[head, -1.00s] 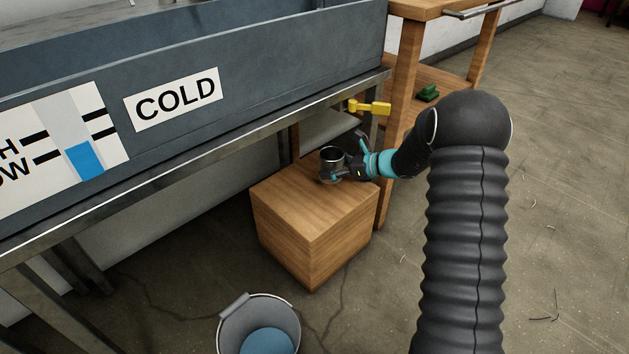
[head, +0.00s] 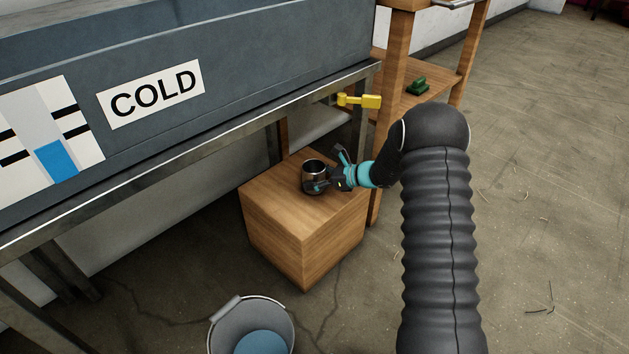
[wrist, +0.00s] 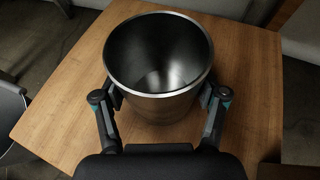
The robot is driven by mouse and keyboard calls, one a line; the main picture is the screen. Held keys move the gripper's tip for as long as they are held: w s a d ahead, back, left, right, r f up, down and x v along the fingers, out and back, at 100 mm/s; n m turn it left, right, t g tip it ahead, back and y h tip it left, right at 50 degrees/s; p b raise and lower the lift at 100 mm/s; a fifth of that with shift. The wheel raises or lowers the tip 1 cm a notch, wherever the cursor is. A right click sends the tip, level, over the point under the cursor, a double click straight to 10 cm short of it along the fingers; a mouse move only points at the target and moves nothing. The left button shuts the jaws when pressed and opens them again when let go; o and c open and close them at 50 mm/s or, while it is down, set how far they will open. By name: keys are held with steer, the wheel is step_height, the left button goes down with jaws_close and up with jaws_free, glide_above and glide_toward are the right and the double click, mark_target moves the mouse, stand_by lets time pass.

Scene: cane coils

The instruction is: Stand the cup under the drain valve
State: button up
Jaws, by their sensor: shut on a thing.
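The cup (head: 313,172) is a dark metal cup with a bright rim, upright over the top of the wooden block. It also shows large in the wrist view (wrist: 158,60), empty inside. My gripper (head: 325,184) is shut on the cup, one finger on each side of its wall; in the wrist view the fingers (wrist: 160,98) press its near half. I cannot tell whether the cup's base touches the wood. The yellow valve handle (head: 360,101) sticks out below the tank's edge, up and right of the cup. The valve's outlet is not clearly visible.
The wooden block (head: 300,230) stands under the tank (head: 230,60) marked COLD. A metal frame rail (head: 200,143) runs along the tank's lower edge. A bucket with blue inside (head: 226,320) stands in front. A wooden shelf (head: 395,60) holding a green object (head: 418,86) is right. Floor at right is open.

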steer(key=shift+f, duration=0.3)
steer(key=o, duration=1.2)
